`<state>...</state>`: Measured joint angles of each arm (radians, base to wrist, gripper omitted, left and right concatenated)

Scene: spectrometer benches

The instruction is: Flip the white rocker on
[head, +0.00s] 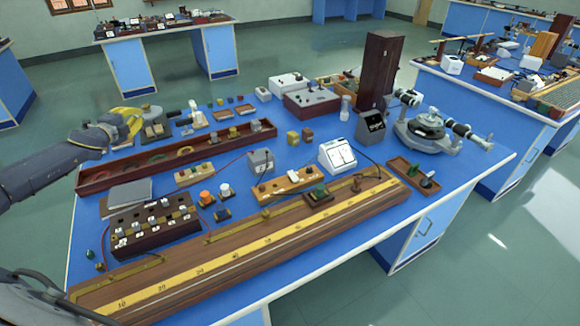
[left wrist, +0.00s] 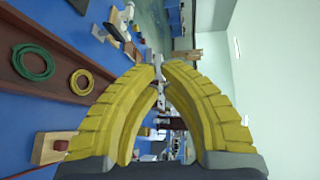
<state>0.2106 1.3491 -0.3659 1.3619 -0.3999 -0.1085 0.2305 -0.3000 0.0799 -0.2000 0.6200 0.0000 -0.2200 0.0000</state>
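A small white rocker (head: 294,176) sits on a narrow light-wood block (head: 283,187) in the middle of the bench, with dark terminals beside it. Whether it is tipped on or off is too small to tell. My left gripper (head: 135,119), with yellow fingers, is over the back left of the bench, well away from the rocker. In the left wrist view its fingertips (left wrist: 160,66) come together with nothing seen held between them. I cannot make out the rocker in the left wrist view. My right gripper is not in view.
A long dark wooden tray (head: 180,158) with coiled wires lies near the left gripper. A long wooden scale board (head: 240,252) runs along the front. A white meter (head: 338,155) stands right of the rocker block and a grey box (head: 261,162) behind it.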

